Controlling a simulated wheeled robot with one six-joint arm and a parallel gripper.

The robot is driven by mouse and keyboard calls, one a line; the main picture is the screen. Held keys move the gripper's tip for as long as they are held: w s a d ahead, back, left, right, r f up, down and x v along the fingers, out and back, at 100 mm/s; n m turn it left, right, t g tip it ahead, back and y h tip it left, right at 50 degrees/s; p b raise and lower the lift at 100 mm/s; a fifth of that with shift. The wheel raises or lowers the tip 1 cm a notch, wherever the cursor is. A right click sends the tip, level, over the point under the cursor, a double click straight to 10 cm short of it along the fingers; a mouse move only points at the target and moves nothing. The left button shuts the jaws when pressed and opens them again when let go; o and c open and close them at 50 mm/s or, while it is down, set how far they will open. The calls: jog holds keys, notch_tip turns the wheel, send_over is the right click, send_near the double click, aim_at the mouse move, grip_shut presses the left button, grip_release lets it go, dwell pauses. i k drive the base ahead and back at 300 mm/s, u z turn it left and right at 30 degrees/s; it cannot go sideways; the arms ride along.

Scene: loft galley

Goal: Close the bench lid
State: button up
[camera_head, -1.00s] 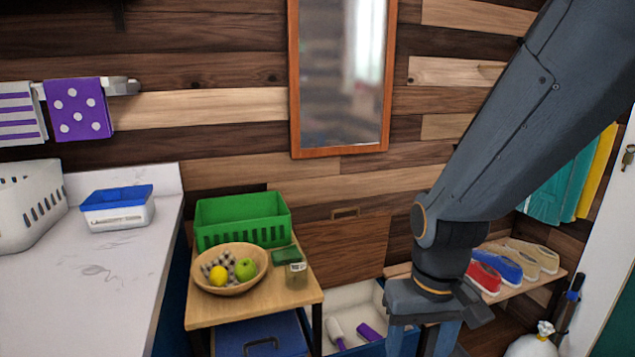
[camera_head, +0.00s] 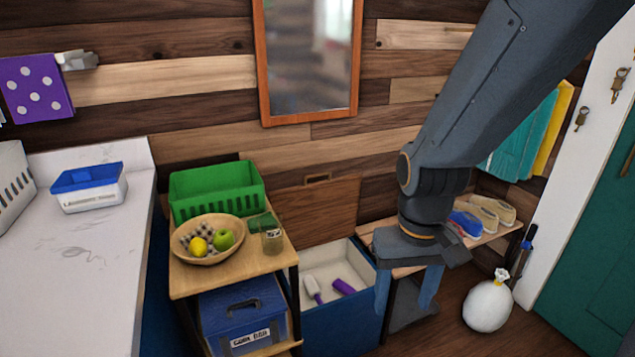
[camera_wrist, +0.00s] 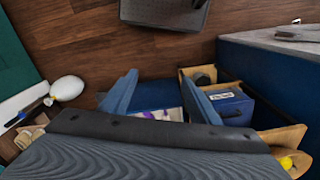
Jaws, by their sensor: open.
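The blue bench (camera_head: 340,322) stands open against the wall, with a white inside holding two purple-handled items (camera_head: 343,286). Its wooden lid (camera_head: 335,212) is raised upright against the wall, with a small handle slot near its top edge. My gripper (camera_head: 406,288) is open and empty, pointing down in front of the bench's right end and overlapping it in the picture. In the wrist view the open fingers (camera_wrist: 162,95) frame the blue bench (camera_wrist: 155,96); the lid cannot be made out there.
A wooden cart (camera_head: 186,283) with a fruit bowl (camera_head: 180,246), green crate (camera_head: 220,192) and blue bin (camera_head: 245,312) stands close left of the bench. A shoe rack (camera_head: 495,236) is at the right. A white bag (camera_head: 488,306) sits on the floor. Floor between is clear.

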aim_at(315, 214)
jog(key=z, duration=0.25)
jog(key=i, duration=0.85)
jog(key=u, duration=0.5)
